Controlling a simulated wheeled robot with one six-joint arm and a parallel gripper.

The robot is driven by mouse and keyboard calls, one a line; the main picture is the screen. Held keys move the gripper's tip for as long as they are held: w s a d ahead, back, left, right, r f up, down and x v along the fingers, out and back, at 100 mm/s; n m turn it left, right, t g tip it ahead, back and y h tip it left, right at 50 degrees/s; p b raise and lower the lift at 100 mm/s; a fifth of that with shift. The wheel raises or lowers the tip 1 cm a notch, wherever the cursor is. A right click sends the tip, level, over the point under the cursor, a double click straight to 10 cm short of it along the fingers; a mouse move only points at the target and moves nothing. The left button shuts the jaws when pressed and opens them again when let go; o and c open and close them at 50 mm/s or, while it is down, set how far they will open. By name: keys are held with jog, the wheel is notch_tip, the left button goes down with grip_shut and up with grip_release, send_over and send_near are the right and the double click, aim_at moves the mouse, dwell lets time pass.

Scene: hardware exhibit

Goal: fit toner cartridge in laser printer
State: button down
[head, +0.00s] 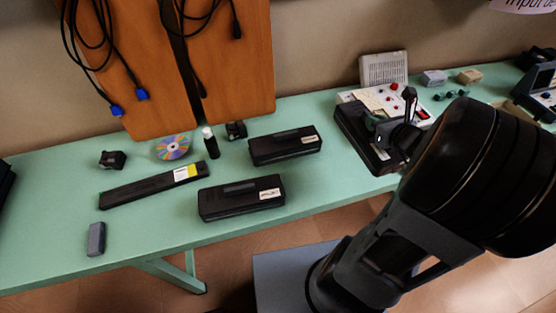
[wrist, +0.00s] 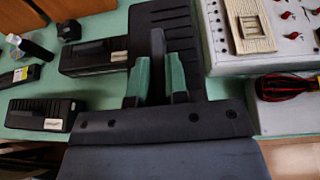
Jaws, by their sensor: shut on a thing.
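My gripper (head: 398,148) is at the right of the bench, over a large flat black cartridge-like unit (head: 352,126). In the wrist view, its two green finger pads (wrist: 157,78) close on a dark upright grip on this black unit (wrist: 172,18). I cannot tell whether the unit rests on the bench or is just above it. Two smaller black cartridges with white labels, a rear one (head: 272,149) and a front one (head: 240,204), lie to the left. A long black cartridge (head: 145,190) with a yellow label lies further left. I cannot make out a laser printer.
The green bench (head: 50,225) holds a disc (head: 172,147), a small bottle (head: 211,144) and a grey block (head: 96,239). A white panel with red knobs (wrist: 285,35) stands close right of the gripper. Cables hang on brown boards (head: 228,60). The bench's front left is mostly clear.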

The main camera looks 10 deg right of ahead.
aim_at(363, 121)
jog(key=s, duration=0.1)
jog(key=s+d, duration=0.2)
jog(key=shift+s+d+f+b, duration=0.15)
jog(key=shift+d+f+b, duration=0.1)
jog(key=shift+f+b, duration=0.05)
jog(key=x, duration=0.7)
jog(key=a+x, duration=0.1)
jog(key=x, duration=0.2)
jog(key=shift+f+b, duration=0.3)
jog(key=shift+b, duration=0.1)
jog(key=w+f, duration=0.3)
jog(key=f, duration=0.1)
jog(key=shift+w+a, duration=0.15)
jog(key=shift+a, duration=0.15)
jog(key=shift+w+a+f+b, duration=0.1)
jog(key=shift+w+f+b, duration=0.25)
jog(key=shift+f, duration=0.15)
jog(key=shift+w+f, duration=0.15)
jog(key=shift+f, duration=1.55)
jog(key=shift+f, duration=0.1)
jog(key=c, duration=1.6)
grip_release()
jog(key=shift+f, duration=0.15)
jog(key=o, duration=0.5)
